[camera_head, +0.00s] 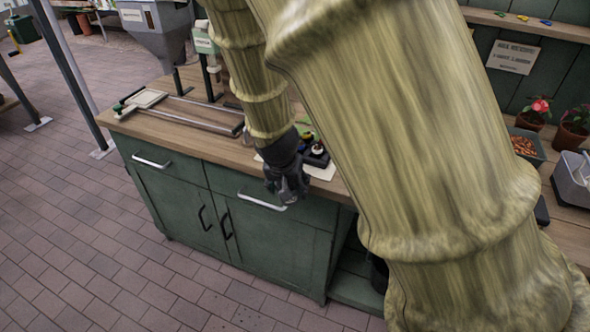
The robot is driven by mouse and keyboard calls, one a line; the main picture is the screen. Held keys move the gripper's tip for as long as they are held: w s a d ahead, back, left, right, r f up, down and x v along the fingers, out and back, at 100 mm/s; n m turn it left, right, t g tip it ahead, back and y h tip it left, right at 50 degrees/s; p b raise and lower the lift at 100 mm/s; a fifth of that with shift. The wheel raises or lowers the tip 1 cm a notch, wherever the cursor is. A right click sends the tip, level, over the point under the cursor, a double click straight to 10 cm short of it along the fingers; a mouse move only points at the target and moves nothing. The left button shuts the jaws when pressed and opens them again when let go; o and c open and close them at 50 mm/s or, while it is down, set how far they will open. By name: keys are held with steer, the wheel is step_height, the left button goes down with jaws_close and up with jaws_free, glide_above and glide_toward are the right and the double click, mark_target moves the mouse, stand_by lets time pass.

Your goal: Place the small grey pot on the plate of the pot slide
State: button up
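The pot slide (205,124) lies along the left part of the wooden bench top, with two long metal rails. My gripper (288,193) hangs in front of the bench's front edge, above a drawer handle, well to the right of the plate. Its dark fingers point down. A lighter grey patch shows among the fingers, but I cannot tell whether it is the small grey pot or part of the gripper. I cannot make out the pot for certain anywhere else.
Small dark items (316,153) lie on a white sheet just behind my gripper. A grey hopper (157,30) stands behind the slide. The green cabinet (270,243) is below. Flower pots (570,135) stand at the right. My arm hides much of the middle and right.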

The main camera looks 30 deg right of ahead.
steer(key=a+f+n+y, duration=0.1)
steer(key=a+f+n, duration=0.2)
steer(key=f, duration=0.5)
steer(key=a+f+n+t+y, duration=0.1)
steer(key=a+f+n, duration=0.3)
steer(key=f, duration=0.4)
steer(key=shift+s+a+n+y, duration=0.25)
steer(key=shift+s+n+y, duration=0.05)
steer(key=shift+y, duration=0.1)
